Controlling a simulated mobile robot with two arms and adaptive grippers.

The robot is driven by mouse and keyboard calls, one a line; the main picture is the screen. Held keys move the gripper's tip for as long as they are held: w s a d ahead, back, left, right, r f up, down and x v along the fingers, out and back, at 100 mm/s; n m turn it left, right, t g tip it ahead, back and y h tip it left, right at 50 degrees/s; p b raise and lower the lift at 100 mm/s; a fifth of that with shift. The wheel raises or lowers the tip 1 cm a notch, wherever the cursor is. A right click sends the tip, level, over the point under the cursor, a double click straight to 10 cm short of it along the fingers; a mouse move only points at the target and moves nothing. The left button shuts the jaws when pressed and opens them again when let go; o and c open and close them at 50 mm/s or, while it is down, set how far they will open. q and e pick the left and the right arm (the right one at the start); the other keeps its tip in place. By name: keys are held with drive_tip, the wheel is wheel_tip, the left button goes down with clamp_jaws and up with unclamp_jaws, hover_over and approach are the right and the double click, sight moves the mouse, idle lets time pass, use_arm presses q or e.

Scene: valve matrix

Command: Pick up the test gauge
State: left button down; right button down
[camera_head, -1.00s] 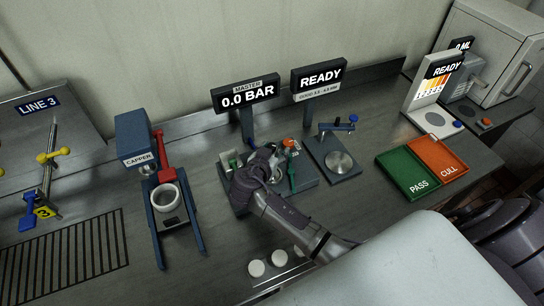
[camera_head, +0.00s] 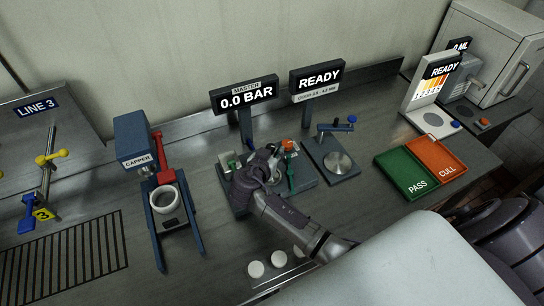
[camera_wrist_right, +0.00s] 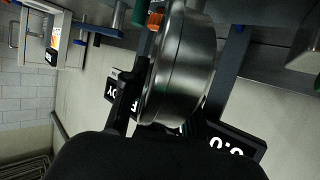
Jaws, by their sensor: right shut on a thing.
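My right gripper (camera_head: 266,165) is over the dark fixture plate (camera_head: 309,180) below the "MASTER 0.0 BAR" display. In the right wrist view a round metal body, which I take to be the test gauge (camera_wrist_right: 182,65), fills the middle, with a black finger (camera_wrist_right: 124,103) beside it. The gripper is shut on it. In the head view the gripper covers most of the gauge, and I cannot tell whether it is clear of the fixture. My left gripper is not in view.
The master display (camera_head: 244,97) stands behind the fixture. A green-handled part (camera_head: 291,177) is close to the gripper's right. The capper (camera_head: 134,148) stands left, a dial stand (camera_head: 338,163) right, and the PASS/CULL tray (camera_head: 406,178) further right. White discs (camera_head: 256,269) lie in front.

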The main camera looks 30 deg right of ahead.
drive_tip(key=shift+r, duration=0.15)
drive_tip(key=shift+r, duration=0.2)
drive_tip(key=r+b, duration=0.1)
drive_tip(key=d+r+b, duration=0.1)
drive_tip(key=r, duration=0.1)
drive_tip(key=shift+s+r+b, duration=0.15)
drive_tip(key=shift+r+b, duration=0.1)
drive_tip(key=shift+b, duration=0.05)
drive_tip(key=s+d+r+b, duration=0.3)
drive_tip(key=d+r, duration=0.3)
drive_tip(key=d, duration=0.4)
drive_tip(key=shift+s+r+b, duration=0.3)
drive_tip(key=shift+r, duration=0.1)
